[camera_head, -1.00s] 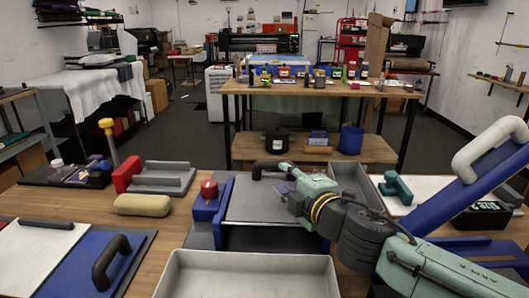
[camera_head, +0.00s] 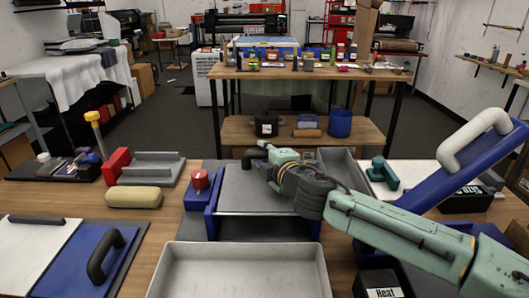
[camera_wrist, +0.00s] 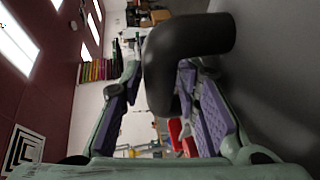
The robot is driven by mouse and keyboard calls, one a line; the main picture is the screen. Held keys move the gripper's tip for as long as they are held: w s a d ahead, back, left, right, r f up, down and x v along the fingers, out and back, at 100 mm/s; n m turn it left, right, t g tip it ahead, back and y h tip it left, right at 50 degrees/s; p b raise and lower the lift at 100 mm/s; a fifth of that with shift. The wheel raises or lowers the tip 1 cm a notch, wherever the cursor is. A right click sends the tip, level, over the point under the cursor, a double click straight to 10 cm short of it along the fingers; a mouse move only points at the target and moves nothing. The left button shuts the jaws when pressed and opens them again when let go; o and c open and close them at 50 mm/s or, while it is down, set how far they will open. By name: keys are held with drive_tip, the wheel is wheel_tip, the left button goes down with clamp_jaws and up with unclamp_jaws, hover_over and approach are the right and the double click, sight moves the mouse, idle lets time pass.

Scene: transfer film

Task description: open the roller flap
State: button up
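The roller flap (camera_head: 250,190) is a grey panel in a blue-sided unit (camera_head: 265,228) at the middle of the bench, and it lies down. A dark bent handle (camera_head: 250,157) stands at its far edge. My gripper (camera_head: 268,152) is at that handle, reaching in from the right. In the wrist view the handle (camera_wrist: 185,50) looms large, its lower part between the purple-padded fingers of my gripper (camera_wrist: 160,80). The fingers are apart; I cannot tell whether either touches the handle.
A red knob (camera_head: 200,180) sits on the unit's left side. A white tray (camera_head: 240,268) lies in front. A beige roll (camera_head: 134,197) and a blue board with a black handle (camera_head: 105,257) are at left. A raised blue lever arm (camera_head: 440,190) stands at right.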

drive_tip(key=shift+c, duration=0.2)
clamp_jaws()
idle(0.6)
